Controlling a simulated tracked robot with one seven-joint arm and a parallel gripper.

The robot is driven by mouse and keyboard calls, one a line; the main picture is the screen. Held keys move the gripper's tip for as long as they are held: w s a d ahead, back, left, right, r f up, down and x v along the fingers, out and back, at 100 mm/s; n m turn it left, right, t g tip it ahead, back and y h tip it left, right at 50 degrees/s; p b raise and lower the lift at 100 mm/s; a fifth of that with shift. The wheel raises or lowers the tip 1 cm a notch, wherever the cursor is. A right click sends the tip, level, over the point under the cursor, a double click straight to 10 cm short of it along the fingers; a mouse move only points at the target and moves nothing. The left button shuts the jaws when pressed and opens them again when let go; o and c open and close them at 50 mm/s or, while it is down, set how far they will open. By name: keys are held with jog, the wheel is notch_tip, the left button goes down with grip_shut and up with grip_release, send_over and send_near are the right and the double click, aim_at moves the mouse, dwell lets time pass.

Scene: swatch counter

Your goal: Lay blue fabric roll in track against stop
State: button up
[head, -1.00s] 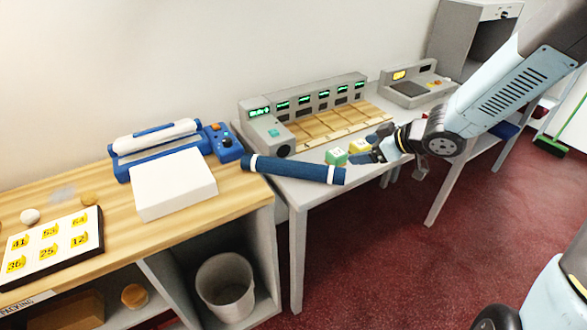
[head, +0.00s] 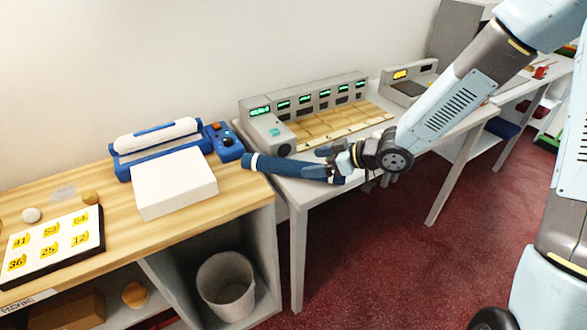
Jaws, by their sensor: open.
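The blue fabric roll (head: 283,167) is a dark blue cylinder with a white band near each end. It lies at the front left of the grey table, its left end by the corner of the wooden counter. My gripper (head: 322,160) is open at the right half of the roll, partly covering it. I cannot tell whether the fingers touch the roll or straddle it. No track or stop can be clearly made out; a grey unit with green displays (head: 315,98) and wooden lanes (head: 335,124) stands behind the roll.
The wooden counter (head: 120,220) at left holds a white block (head: 174,182), a blue-and-white roller device (head: 160,140) and a numbered board (head: 50,243). A grey bin (head: 226,287) sits below. Another grey device (head: 408,84) stands at the back right of the grey table (head: 300,190).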

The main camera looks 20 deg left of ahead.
aim_at(301, 164)
jog(key=shift+x, duration=3)
jog(key=shift+c, duration=0.2)
jog(key=c, duration=1.4)
